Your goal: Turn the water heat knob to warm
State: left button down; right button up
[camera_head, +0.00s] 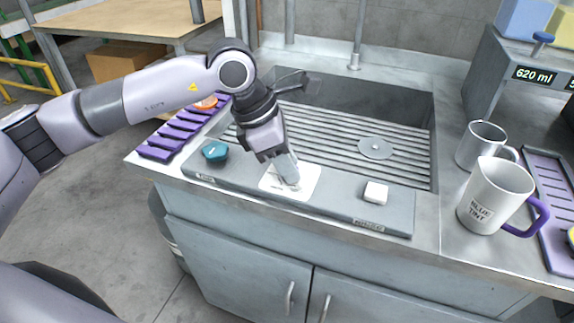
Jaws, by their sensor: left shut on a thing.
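The water heat knob appears to be on the white square plate (308,190) on the sink's front ledge, mostly hidden by my left gripper. My left gripper (288,179) comes down over that plate from above, its fingers tilted. It is shut on what appears to be the knob at the plate's middle. The knob's pointer and the warm mark cannot be made out. My right gripper does not show.
A teal round object (215,151) sits left of the plate, and a white block (376,193) right of it. The sink basin (340,140) lies behind. A purple rack (165,141) stands left; a grey mug (481,143) and white mug (494,185) stand right.

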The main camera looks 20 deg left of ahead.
pick_arm(q)
jog(key=shift+f+m+g+b, duration=0.1)
jog(key=shift+m+g+b, duration=0.3)
jog(key=shift+m, duration=0.5)
jog(key=shift+w+m+g+h+b, duration=0.1)
jog(key=shift+m+g+h+b, duration=0.3)
jog(key=shift+m, duration=0.6)
jog(key=shift+w+m+g+b, duration=0.1)
jog(key=shift+m+g+b, duration=0.35)
jog(key=shift+m, duration=0.75)
jog(key=shift+w+m+g+y+b, duration=0.1)
jog(key=shift+m+g+y+b, duration=0.35)
jog(key=shift+m, duration=1.05)
jog(key=c, duration=0.8)
grip_release()
jog(key=shift+c, duration=0.2)
